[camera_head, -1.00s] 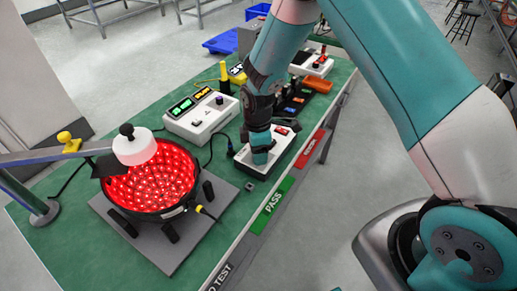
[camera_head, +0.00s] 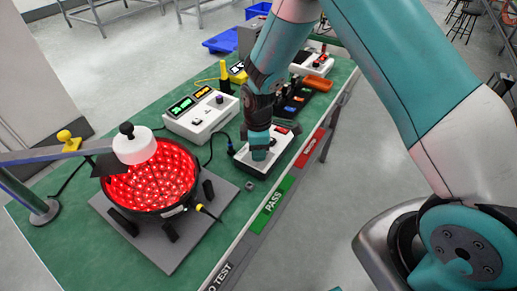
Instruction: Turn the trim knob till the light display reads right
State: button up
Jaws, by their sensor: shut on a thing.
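My gripper (camera_head: 259,154) points down over a low white box with dark sides (camera_head: 278,156) near the table's front edge. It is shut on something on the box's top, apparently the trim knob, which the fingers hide. A small red display (camera_head: 281,131) shows on the same box, too small to read. Behind it to the left, a white meter box (camera_head: 204,121) has a green readout (camera_head: 181,107) and an orange readout (camera_head: 202,95), both too small to read. A round lamp (camera_head: 150,185) with many red lights glows at the left.
The lamp sits on a grey plate (camera_head: 178,250), with a white cylinder (camera_head: 135,146) hanging over it. Cables run across the green table (camera_head: 60,225). Another white box (camera_head: 312,64) and an orange item (camera_head: 317,83) stand farther back. PASS (camera_head: 272,203) and red labels mark the front edge.

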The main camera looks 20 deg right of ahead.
jog(key=m, duration=0.4)
jog(key=shift+m, duration=2.1)
jog(key=o, duration=0.9)
jog(key=shift+o, duration=0.2)
jog(key=shift+r, duration=0.15)
notch_tip(320, 180, up, 17)
jog(key=b, duration=0.1)
jog(key=shift+w+d+b, duration=0.15)
jog(key=shift+d+b, duration=0.15)
jog(key=shift+d, duration=0.1)
jog(key=shift+r, duration=0.1)
